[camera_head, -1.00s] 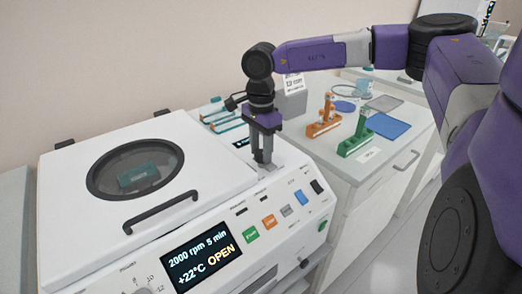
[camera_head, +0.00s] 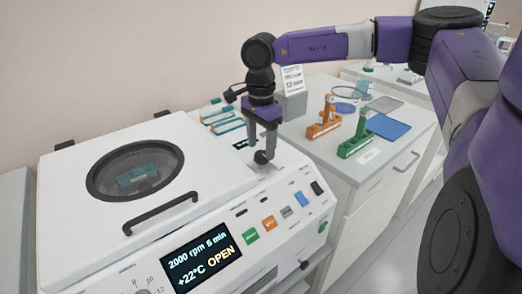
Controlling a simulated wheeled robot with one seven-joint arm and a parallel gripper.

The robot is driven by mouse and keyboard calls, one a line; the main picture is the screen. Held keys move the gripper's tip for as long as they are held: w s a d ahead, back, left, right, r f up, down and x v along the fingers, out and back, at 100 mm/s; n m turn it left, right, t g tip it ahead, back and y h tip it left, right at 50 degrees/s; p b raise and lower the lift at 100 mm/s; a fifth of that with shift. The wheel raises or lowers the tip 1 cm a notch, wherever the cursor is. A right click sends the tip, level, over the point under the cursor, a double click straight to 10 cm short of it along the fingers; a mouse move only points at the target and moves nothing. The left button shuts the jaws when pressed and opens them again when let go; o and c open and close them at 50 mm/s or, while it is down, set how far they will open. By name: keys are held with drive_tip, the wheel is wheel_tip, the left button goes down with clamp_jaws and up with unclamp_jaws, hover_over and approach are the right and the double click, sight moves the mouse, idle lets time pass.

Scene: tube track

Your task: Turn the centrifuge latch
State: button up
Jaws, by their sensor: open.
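The white centrifuge (camera_head: 85,215) fills the left front, its lid lying down with a round window (camera_head: 120,160) and a black handle (camera_head: 160,212). Its display (camera_head: 201,256) reads 2000 rpm, 5 min, +22°C, OPEN. A small dark latch knob (camera_head: 261,157) stands on the deck right of the lid. My gripper (camera_head: 261,150) points down over this knob with its fingers apart and nothing held. The fingertips are close around or just above the knob; I cannot tell whether they touch it.
Coloured buttons (camera_head: 269,223) line the sloped front panel below the gripper. On the bench (camera_head: 325,168) to the right stand an orange rack (camera_head: 323,130), a green rack (camera_head: 354,148) and a blue mat (camera_head: 387,127). Teal-topped racks (camera_head: 226,124) lie behind the gripper.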

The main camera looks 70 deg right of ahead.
sight(261, 154)
wheel_tip(261, 154, up, 6)
drive_tip(key=shift+f, duration=0.25)
idle(0.5)
